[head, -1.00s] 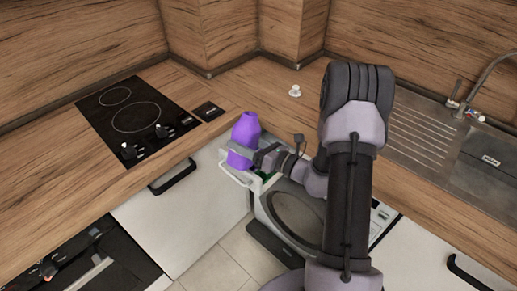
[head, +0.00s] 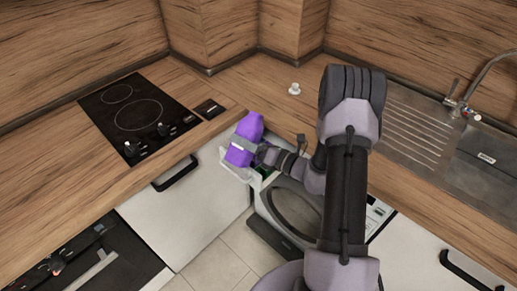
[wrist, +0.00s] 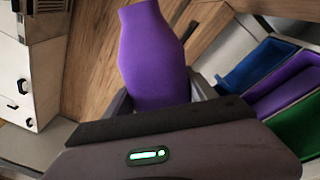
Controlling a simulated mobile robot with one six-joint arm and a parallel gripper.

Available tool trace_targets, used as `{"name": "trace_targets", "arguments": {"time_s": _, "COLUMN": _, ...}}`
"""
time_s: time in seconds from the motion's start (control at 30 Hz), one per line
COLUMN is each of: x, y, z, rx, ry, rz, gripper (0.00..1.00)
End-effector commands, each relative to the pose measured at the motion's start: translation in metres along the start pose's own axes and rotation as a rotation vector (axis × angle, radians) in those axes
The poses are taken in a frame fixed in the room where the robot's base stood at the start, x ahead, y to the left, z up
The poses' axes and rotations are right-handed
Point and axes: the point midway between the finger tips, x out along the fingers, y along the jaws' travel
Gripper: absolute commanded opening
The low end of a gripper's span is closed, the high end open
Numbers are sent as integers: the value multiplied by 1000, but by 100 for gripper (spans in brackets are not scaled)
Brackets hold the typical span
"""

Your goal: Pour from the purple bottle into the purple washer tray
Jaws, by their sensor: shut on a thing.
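My gripper (head: 246,147) is shut around the body of the purple bottle (head: 247,129). It holds the bottle above the pulled-out washer drawer, tilted with its top leaning right in the head view. The bottle also fills the middle of the wrist view (wrist: 152,58), between the two fingers. The purple washer tray (wrist: 284,83) lies to the right of the bottle in the wrist view, between a blue tray (wrist: 256,64) and a green tray (wrist: 299,124). No liquid is visible leaving the bottle. In the head view the bottle and gripper hide most of the drawer.
The washing machine (head: 297,213) stands under the counter, partly behind my arm. A hob (head: 137,115) is on the left and a sink (head: 478,165) on the right. A small white object (head: 294,89) sits on the counter behind the drawer.

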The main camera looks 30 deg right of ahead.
Motion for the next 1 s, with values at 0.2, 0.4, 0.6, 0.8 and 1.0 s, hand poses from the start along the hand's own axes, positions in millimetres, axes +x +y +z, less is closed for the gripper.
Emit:
{"name": "trace_targets", "arguments": {"time_s": 0.2, "x": 0, "y": 0, "z": 0, "rx": 12, "ry": -1, "rz": 1, "gripper": 0}}
{"name": "trace_targets", "arguments": {"time_s": 0.4, "x": 0, "y": 0, "z": 0, "rx": 25, "ry": -1, "rz": 1, "gripper": 0}}
{"name": "trace_targets", "arguments": {"time_s": 0.6, "x": 0, "y": 0, "z": -1, "rx": 37, "ry": -1, "rz": 0, "gripper": 0}}
{"name": "trace_targets", "arguments": {"time_s": 0.8, "x": 0, "y": -1, "z": -3, "rx": 49, "ry": -1, "rz": 1, "gripper": 0}}
{"name": "trace_targets", "arguments": {"time_s": 1.0, "x": 0, "y": -2, "z": -4, "rx": 61, "ry": -1, "rz": 1, "gripper": 0}}
